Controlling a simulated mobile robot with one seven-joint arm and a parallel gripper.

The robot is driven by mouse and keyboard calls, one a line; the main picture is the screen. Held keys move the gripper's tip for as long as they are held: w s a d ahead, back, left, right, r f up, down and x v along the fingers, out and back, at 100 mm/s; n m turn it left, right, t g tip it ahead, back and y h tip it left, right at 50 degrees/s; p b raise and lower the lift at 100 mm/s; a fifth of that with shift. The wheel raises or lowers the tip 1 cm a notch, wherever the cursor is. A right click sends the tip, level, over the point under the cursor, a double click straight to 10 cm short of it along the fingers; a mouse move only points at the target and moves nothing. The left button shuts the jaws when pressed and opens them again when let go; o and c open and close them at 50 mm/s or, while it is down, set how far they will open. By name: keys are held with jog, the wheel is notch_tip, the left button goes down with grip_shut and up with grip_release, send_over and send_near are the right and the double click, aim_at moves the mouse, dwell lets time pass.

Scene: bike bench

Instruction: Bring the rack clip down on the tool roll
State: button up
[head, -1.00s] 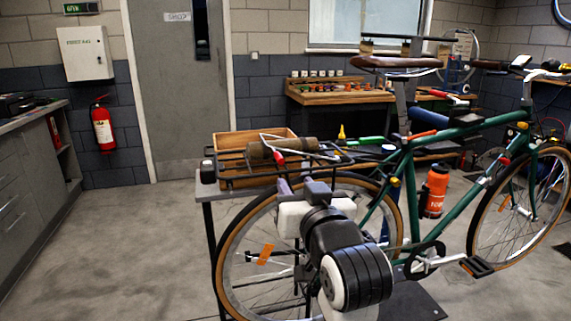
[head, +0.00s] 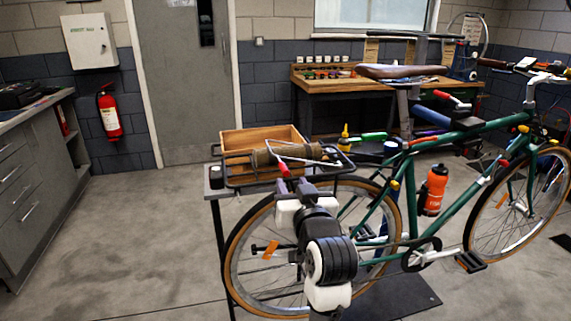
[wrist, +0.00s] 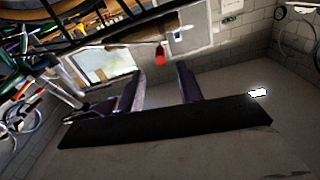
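The tool roll (head: 250,159) is a brown cylinder lying across the black rear rack (head: 232,182) of the green bicycle. The rack clip (head: 300,160) is a bent silver wire with a red tip (head: 284,170); it stands raised over the roll, the tip on the near side. My gripper (head: 290,184) is just below the red tip in the head view. In the wrist view my gripper (wrist: 160,72) has its two dark fingers apart with nothing between them. The red tip (wrist: 160,54) shows beyond the fingertips, apart from them. The roll is partly hidden by the clip.
A wooden crate (head: 233,139) stands behind the rack. A small table with a grey top (head: 212,190) is at the rack's left. Open floor (head: 130,240) lies to the left.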

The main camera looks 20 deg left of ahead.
aim_at(287, 176)
jog(key=p+x, duration=0.1)
jog(key=x, duration=0.5)
jog(key=shift+w+a, duration=0.25)
jog(key=shift+w, duration=0.05)
grip_shut()
